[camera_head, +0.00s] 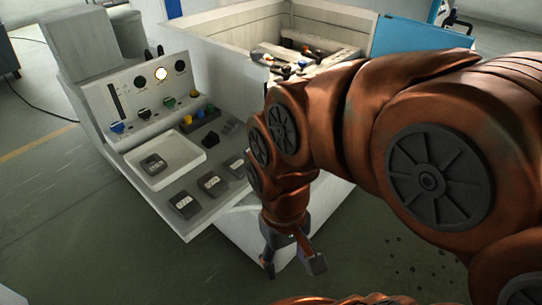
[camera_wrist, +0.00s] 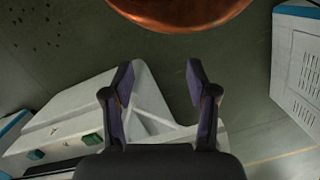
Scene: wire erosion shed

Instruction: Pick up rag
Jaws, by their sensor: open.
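I cannot make out a rag for certain in either view. A small dark lump (camera_head: 230,127) lies on the console's shelf, too small to identify. My gripper (camera_head: 293,262) is in front of the white machine's lower side, above the floor and right of the shelf. Its fingers are apart with nothing between them. In the wrist view my gripper (camera_wrist: 159,82) is open, with white machine surfaces and green floor beyond it. My arm covers part of the machine in the head view.
A white shelf (camera_head: 228,195) holds a shallow tray (camera_head: 183,172) and several dark blocks. A control panel (camera_head: 140,92) with knobs stands behind it. An open white basin (camera_head: 215,40) with mixed items is at the back. The green floor (camera_head: 90,240) is clear at front left.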

